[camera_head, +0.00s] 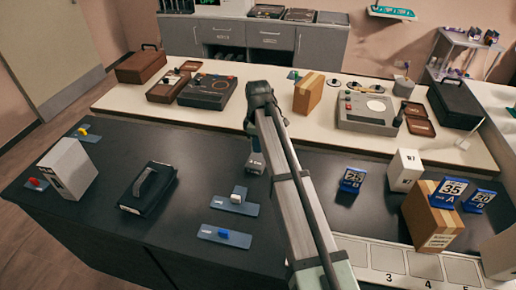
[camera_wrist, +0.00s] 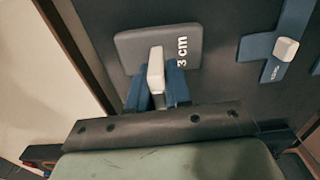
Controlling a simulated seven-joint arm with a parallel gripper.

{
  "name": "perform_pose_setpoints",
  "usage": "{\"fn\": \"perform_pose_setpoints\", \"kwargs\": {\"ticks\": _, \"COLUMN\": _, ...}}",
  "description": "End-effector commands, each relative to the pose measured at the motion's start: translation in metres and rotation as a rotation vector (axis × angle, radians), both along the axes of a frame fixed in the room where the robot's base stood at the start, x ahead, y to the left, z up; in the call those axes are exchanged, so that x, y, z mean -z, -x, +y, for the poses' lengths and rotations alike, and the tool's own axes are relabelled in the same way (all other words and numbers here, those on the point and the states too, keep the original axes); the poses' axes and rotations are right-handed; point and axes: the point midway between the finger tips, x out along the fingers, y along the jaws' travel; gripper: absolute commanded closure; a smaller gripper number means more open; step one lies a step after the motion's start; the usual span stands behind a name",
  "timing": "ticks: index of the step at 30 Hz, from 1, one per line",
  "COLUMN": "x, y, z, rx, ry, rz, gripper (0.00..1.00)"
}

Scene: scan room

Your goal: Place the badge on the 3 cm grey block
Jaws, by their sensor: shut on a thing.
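The grey block (camera_wrist: 140,42), marked 3 cm, lies flat on the dark counter in the wrist view. My gripper (camera_wrist: 155,88) is at its near edge. It is shut on the badge (camera_wrist: 156,70), which shows as a narrow pale piece with blue parts (camera_wrist: 176,80) beside it; the fingers are hard to tell apart from it. The badge overlaps the block in this view; I cannot tell whether they touch. In the head view my gripper (camera_head: 254,152) is low over the middle of the counter, and the arm covers part of the area.
Blue plates with a white cube (camera_head: 238,193) and a blue cube (camera_head: 224,234) lie left of my arm. A black case (camera_head: 147,190) stands farther left. Blue number cards (camera_head: 352,180), a cardboard box (camera_head: 432,216) and a numbered white strip (camera_head: 390,260) are on the right.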

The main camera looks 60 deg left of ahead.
Motion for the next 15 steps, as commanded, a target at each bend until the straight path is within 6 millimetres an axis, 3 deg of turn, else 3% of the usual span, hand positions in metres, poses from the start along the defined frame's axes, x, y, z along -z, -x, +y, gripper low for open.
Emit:
{"fn": "perform_pose_setpoints", "kwargs": {"ticks": 6, "x": 0.024, "y": 0.0, "z": 0.0, "rx": 0.0, "ry": 0.001, "rz": 0.001, "gripper": 1.0}}
{"fn": "perform_pose_setpoints", "kwargs": {"ticks": 15, "x": 0.025, "y": 0.0, "z": 0.0, "rx": 0.0, "ry": 0.001, "rz": 0.001, "gripper": 1.0}}
